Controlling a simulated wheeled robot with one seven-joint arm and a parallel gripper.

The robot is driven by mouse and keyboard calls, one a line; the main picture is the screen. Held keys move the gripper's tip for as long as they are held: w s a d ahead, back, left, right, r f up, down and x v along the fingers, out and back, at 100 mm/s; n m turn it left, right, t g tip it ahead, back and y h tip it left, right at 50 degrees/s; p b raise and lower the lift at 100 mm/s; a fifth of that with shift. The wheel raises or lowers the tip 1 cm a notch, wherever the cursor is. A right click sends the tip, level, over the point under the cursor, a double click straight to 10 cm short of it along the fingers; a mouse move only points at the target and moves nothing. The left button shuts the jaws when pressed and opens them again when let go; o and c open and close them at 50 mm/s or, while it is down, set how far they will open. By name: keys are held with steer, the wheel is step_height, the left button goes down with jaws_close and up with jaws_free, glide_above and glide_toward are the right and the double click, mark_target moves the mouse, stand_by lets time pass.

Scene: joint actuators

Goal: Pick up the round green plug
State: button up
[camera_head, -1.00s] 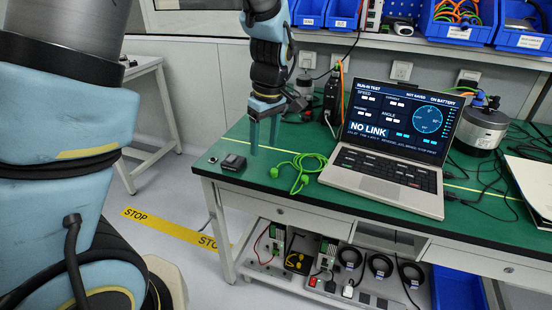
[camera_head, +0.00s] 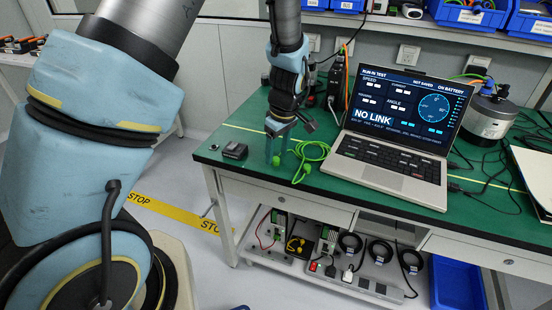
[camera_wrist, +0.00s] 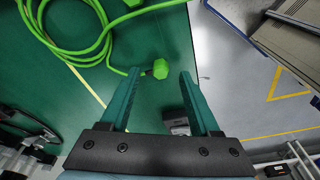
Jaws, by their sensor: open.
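The round green plug (camera_wrist: 160,69) is the end of a green cable (camera_wrist: 75,60) lying on the green tabletop. In the wrist view it appears between the tips of my open gripper (camera_wrist: 160,76), with a gap on each side. In the head view the green plug (camera_head: 276,160) shows beside the fingers of my gripper (camera_head: 274,153), which point down at the table near its front edge. I cannot tell the exact height of the fingertips above the table. Another end of the green cable (camera_head: 307,168) lies to the right.
A small black box (camera_head: 234,150) lies left of my gripper; it also shows by the right finger in the wrist view (camera_wrist: 178,122). An open laptop (camera_head: 390,170) stands to the right. A black upright device (camera_head: 337,85) stands behind. The table's front edge is close.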

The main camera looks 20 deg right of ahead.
steer(key=shift+w+f, duration=0.1)
steer(key=shift+f, duration=0.7)
steer(key=shift+c, duration=0.3)
jaws_close()
